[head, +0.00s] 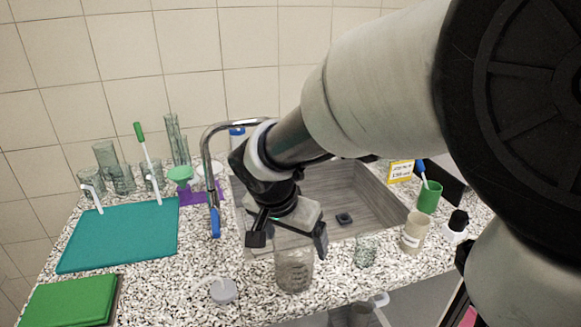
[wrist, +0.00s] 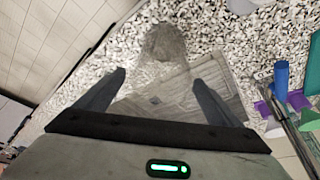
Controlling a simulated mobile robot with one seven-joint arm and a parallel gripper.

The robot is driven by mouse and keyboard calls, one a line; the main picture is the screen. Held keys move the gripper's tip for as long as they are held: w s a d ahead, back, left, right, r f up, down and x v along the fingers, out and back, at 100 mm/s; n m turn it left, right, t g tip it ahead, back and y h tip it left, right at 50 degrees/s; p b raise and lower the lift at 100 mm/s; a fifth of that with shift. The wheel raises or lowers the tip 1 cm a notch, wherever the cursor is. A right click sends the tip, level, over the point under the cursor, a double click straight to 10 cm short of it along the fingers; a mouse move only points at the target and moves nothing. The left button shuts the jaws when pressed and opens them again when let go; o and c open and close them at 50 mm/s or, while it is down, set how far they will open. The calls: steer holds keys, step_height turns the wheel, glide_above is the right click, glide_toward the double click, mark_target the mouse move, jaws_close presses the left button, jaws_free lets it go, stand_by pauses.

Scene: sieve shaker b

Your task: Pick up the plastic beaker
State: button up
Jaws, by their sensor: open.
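A clear, see-through beaker (head: 294,268), which I take for the plastic beaker, stands upright on the speckled counter in front of the sink. My gripper (head: 287,242) is open just above and behind it, with its fingers on either side of the beaker's upper part in the picture. In the wrist view the clear beaker (wrist: 166,42) shows faintly beyond and between the fingertips of my open gripper (wrist: 158,80). I cannot tell whether the fingers touch it.
A smaller clear glass (head: 365,251) stands to its right, then a beige cup (head: 414,232), a green cup (head: 429,197) and a dark-capped bottle (head: 456,226). The sink (head: 375,190) and faucet (head: 207,165) lie behind.

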mark_target(297, 248)
steer(key=x, duration=0.5)
steer(key=shift+w+a+f+b, duration=0.1)
steer(key=shift+w+f+b, duration=0.05)
steer(key=shift+f+b, duration=0.2)
steer(key=c, duration=1.2)
steer(key=shift+r, duration=0.2)
